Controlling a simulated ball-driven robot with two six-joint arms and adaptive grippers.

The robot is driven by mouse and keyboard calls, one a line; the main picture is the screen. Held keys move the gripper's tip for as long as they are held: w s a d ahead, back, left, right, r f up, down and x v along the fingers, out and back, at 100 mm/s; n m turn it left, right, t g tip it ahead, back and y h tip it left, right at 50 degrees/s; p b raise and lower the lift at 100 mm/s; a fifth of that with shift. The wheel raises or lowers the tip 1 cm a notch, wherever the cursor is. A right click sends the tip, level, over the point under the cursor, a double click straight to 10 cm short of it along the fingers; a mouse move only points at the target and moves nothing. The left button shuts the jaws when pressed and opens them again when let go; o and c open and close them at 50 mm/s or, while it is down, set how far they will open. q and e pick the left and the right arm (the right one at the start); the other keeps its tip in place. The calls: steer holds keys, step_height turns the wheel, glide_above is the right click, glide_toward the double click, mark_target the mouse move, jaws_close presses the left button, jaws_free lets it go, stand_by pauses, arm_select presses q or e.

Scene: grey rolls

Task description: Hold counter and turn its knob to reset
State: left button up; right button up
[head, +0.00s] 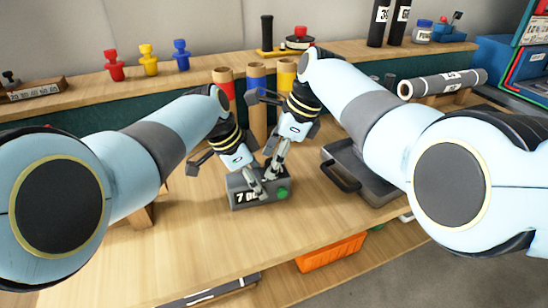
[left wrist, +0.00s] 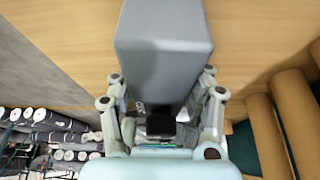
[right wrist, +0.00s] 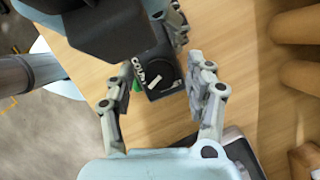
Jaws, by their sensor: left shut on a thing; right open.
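The counter (head: 243,196) is a small dark grey box with white digits on its front, on the bench in the head view. A green round part (head: 282,193) shows at its right end. In the right wrist view the counter's COUNT label (right wrist: 138,74) and a black round knob (right wrist: 160,80) with a white mark show. My left gripper (head: 256,189) is shut on the counter; in the left wrist view its fingers lie along both sides of the grey body (left wrist: 163,62). My right gripper (right wrist: 161,85) is open, its fingers apart on either side of the knob end.
Red, blue and yellow rolls (head: 257,70) stand behind the grippers. A dark grey case (head: 360,172) with a handle lies right of the counter. An orange bin (head: 331,252) sits below the bench's front edge. The bench left of the counter is mostly clear.

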jaws_close()
steer(key=n+g, duration=0.1)
steer(key=n, duration=0.2)
steer(key=shift+w, duration=0.15)
steer(key=shift+n+g, duration=0.4)
steer(key=shift+n, duration=0.5)
jaws_free()
